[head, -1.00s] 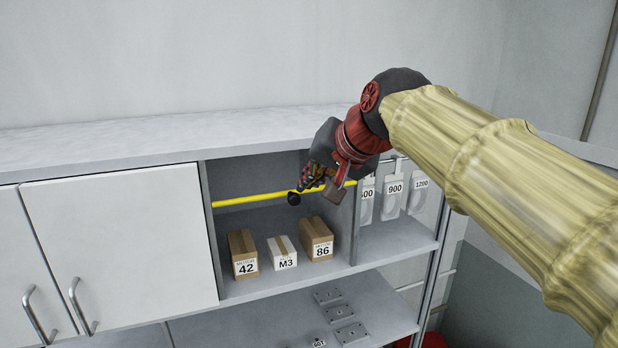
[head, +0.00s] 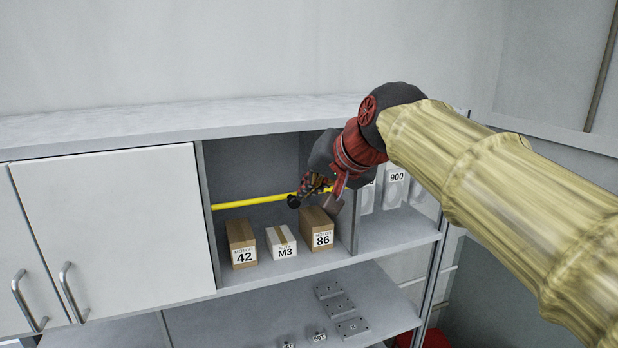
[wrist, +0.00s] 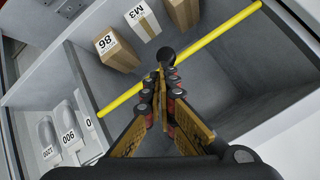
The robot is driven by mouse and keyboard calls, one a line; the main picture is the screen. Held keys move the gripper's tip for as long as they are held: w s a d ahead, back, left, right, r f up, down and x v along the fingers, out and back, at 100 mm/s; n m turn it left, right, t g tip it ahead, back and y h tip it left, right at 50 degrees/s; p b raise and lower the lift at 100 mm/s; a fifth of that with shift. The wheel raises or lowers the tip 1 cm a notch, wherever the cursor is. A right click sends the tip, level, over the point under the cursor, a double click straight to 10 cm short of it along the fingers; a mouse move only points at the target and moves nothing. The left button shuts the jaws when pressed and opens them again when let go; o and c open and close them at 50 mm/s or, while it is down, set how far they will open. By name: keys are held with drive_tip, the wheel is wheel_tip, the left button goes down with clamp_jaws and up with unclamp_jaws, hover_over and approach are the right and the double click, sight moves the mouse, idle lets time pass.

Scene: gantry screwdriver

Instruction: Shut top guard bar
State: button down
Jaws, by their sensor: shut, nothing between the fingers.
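The yellow guard bar (head: 248,202) runs across the front of the open cabinet compartment, above the boxes. It has a round black knob (head: 293,201) near its middle. The bar (wrist: 215,33) crosses the wrist view diagonally, with the knob (wrist: 167,55) at the fingertips. My gripper (head: 306,191) is shut and empty, its fingertips at the bar just beside the knob. In the wrist view my gripper (wrist: 160,74) has its tips close against the knob and bar; I cannot tell whether they touch.
Boxes marked 42 (head: 241,243), M3 (head: 280,241) and 86 (head: 318,230) stand on the shelf behind the bar. Labelled hanging packs (head: 395,188) are to the right, past a divider. Closed white doors (head: 120,230) are left. Flat blocks (head: 340,307) lie on the lower shelf.

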wheel_tip(320, 180, down, 15)
drive_tip(key=b, duration=1)
drive_tip(key=shift+b, duration=0.4)
drive_tip(key=shift+r, duration=0.15)
